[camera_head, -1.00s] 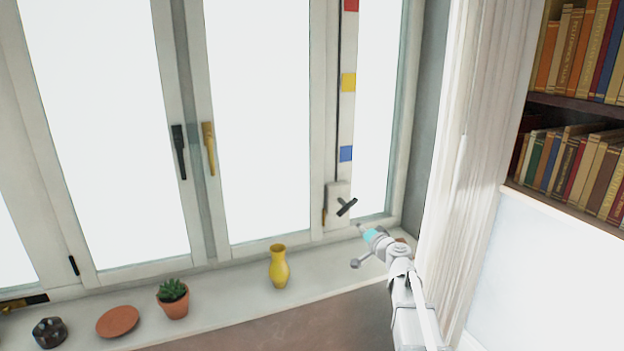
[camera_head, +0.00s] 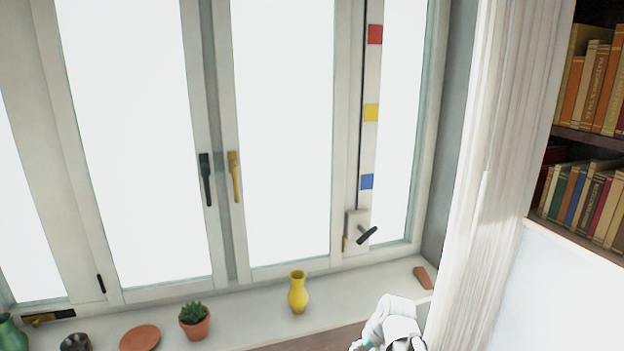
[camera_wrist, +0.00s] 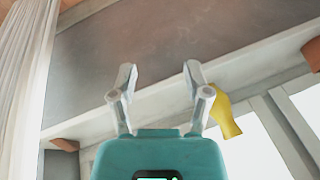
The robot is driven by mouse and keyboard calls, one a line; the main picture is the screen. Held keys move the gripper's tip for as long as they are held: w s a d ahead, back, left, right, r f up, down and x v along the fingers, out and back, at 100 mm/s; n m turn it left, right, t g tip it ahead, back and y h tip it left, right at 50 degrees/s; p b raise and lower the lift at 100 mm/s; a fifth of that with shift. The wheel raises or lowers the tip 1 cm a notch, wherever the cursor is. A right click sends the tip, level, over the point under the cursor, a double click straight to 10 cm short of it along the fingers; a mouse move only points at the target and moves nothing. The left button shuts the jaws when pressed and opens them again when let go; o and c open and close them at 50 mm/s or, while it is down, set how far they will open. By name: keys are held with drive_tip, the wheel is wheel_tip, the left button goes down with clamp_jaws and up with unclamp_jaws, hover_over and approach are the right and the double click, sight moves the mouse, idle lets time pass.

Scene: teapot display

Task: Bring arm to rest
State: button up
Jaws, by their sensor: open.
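My gripper (camera_wrist: 159,80) shows in the wrist view with its two pale fingers apart and nothing between them. In the head view, my white arm is folded at the bottom edge, right of centre. Only a little teal of the gripper shows there, and its fingers are hidden or out of frame. The arm is in front of the window sill (camera_head: 250,325).
A yellow vase (camera_head: 298,292), a potted succulent (camera_head: 194,322), a terracotta saucer (camera_head: 140,339), a dark pot (camera_head: 75,343) and a green vase (camera_head: 12,334) stand on the sill. A terracotta piece (camera_head: 422,277) lies near the curtain (camera_head: 490,180). A bookshelf (camera_head: 590,145) is right.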

drive_tip(key=s+d+g+h, duration=0.2)
drive_tip(key=s+d+h, duration=0.1)
drive_tip(key=s, duration=0.4)
drive_tip(key=shift+s+d+m+g+p, duration=0.15)
drive_tip(key=shift+d+m+g+p, duration=0.15)
drive_tip(key=shift+p, duration=0.1)
